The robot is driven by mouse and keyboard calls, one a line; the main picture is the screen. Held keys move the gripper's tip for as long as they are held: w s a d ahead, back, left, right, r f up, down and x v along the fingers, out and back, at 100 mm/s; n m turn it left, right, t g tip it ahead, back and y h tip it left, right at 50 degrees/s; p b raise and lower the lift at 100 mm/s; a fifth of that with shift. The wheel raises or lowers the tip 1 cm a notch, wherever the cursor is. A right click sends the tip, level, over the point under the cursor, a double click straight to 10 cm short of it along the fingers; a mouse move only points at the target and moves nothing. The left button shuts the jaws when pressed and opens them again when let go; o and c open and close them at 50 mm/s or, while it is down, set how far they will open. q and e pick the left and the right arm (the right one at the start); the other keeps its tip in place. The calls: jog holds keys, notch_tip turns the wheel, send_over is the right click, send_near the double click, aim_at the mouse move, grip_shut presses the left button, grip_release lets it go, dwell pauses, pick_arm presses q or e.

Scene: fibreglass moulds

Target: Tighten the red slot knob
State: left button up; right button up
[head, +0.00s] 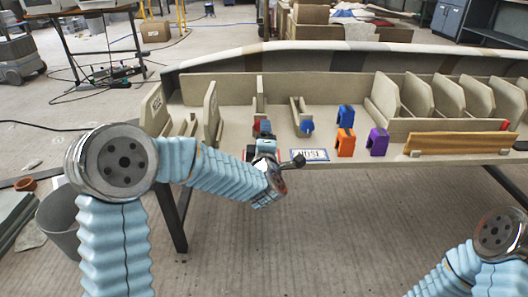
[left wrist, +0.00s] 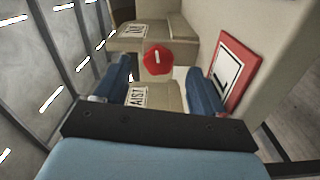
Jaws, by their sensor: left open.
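The red slot knob (left wrist: 158,60) shows in the left wrist view as a faceted red knob with a short pale mark on its face. It sits between beige blocks, just beyond the gap between my left gripper's fingers (left wrist: 160,88). The two blue fingers are spread apart with nothing visibly held between them. In the head view, my left gripper (head: 263,143) is at the table's front edge, in front of a narrow beige slot bracket (head: 260,100). A bit of red shows beside its fingertips, mostly hidden by the gripper. My right gripper is out of view.
A second bracket with a blue knob (head: 307,127) stands to the right. Blue (head: 345,115), orange (head: 345,142) and purple (head: 377,142) clips stand farther right. A NOSE label (head: 310,155) is on the front edge. A red-framed plate (left wrist: 238,70) is close beside the right-hand finger.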

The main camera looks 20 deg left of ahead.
pick_arm(q)
jog(key=v, duration=1)
